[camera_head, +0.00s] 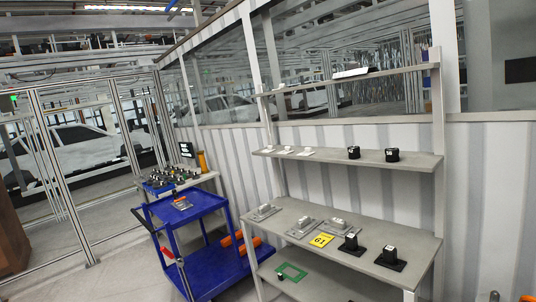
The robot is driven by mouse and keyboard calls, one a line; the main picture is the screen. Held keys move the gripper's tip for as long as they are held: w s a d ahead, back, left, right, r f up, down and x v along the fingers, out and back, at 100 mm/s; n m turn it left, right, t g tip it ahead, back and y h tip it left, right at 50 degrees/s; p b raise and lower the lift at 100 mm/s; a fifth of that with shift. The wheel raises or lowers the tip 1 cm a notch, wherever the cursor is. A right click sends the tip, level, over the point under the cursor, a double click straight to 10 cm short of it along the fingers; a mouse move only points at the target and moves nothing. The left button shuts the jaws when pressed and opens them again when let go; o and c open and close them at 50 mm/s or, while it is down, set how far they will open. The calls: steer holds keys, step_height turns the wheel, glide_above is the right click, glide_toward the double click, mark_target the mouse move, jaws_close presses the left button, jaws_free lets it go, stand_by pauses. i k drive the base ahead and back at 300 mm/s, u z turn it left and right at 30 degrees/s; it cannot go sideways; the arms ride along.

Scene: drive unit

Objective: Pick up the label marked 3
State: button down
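A yellow label (321,240) lies on the grey workbench (290,213) at right of centre. Its dark marking looks like 61, though it is small and tilted. I cannot make out a label marked 3. Next to the yellow label are grey plates with light blocks (304,228) and two black-based parts (390,257). My gripper is not visible in this view.
A blue cart (215,262) with an orange item stands left of the bench. Behind it is a table with several small parts (172,178). A shelf (340,155) above the bench holds small white and black items. A green frame (291,272) lies on the lower shelf.

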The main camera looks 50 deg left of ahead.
mark_target(307, 152)
steer(key=u, duration=0.65)
steer(key=i, duration=1.4)
steer(key=u, duration=0.9)
steer(key=i, duration=2.15)
